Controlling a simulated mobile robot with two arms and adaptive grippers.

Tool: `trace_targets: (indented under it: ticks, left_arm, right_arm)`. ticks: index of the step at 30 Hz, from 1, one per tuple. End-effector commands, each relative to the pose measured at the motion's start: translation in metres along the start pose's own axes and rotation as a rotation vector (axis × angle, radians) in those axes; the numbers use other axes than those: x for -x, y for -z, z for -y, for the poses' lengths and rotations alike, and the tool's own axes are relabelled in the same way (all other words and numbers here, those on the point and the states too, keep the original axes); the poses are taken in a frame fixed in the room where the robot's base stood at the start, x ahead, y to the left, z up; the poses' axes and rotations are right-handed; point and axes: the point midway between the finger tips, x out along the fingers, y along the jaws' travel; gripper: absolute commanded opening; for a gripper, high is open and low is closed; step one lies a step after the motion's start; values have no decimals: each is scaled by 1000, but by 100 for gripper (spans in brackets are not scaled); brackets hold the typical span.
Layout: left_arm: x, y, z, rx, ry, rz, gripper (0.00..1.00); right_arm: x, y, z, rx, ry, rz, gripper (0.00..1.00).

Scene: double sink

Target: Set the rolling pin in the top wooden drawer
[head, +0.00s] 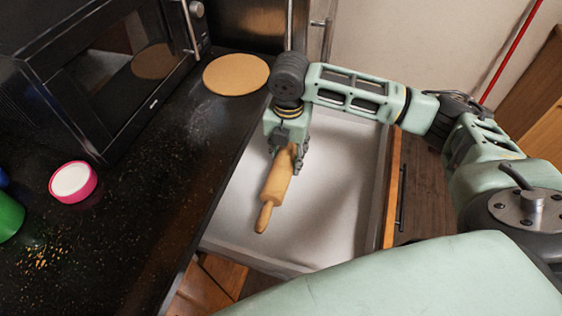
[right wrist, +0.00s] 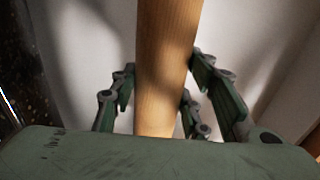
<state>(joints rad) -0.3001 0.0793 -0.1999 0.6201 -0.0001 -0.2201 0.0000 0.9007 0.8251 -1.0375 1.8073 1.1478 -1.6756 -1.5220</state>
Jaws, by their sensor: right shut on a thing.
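The wooden rolling pin (head: 275,186) is held in my right gripper (head: 287,155), with one handle pointing toward the front of the head view. The right wrist view shows the pin's barrel (right wrist: 166,65) between the two fingers (right wrist: 160,100) of the gripper. The gripper and pin are over the open drawer (head: 340,212), which has a white inside and a wooden front on the right. Whether the pin touches the drawer floor I cannot tell. The pin's far end is hidden by the gripper. My left gripper is not in view.
A black speckled counter (head: 150,215) runs along the drawer's left side. On it are a microwave (head: 110,75), a round wooden board (head: 236,74), a pink-rimmed bowl (head: 73,182) and a green object (head: 8,215). The drawer's visible floor is otherwise empty.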

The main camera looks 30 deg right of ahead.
Motion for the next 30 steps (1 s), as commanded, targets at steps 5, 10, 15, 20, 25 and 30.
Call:
trace_targets:
  ticks: [5, 10, 15, 20, 25, 30]
  left_arm:
    - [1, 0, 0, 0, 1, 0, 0]
    - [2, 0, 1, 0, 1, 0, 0]
    - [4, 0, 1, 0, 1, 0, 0]
    - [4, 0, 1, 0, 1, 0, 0]
    - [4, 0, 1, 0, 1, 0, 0]
    - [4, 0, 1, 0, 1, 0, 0]
  right_arm:
    - [-8, -4, -17, -1, -3, 2, 0]
    - [-19, -4, -18, -1, 0, 0, 0]
    - [-44, -4, -18, -1, 0, 0, 0]
    - [-50, -5, -18, -1, -3, 3, 0]
    - [-50, -4, -18, -1, -3, 3, 0]
    - [-53, -4, -17, -1, 0, 2, 48]
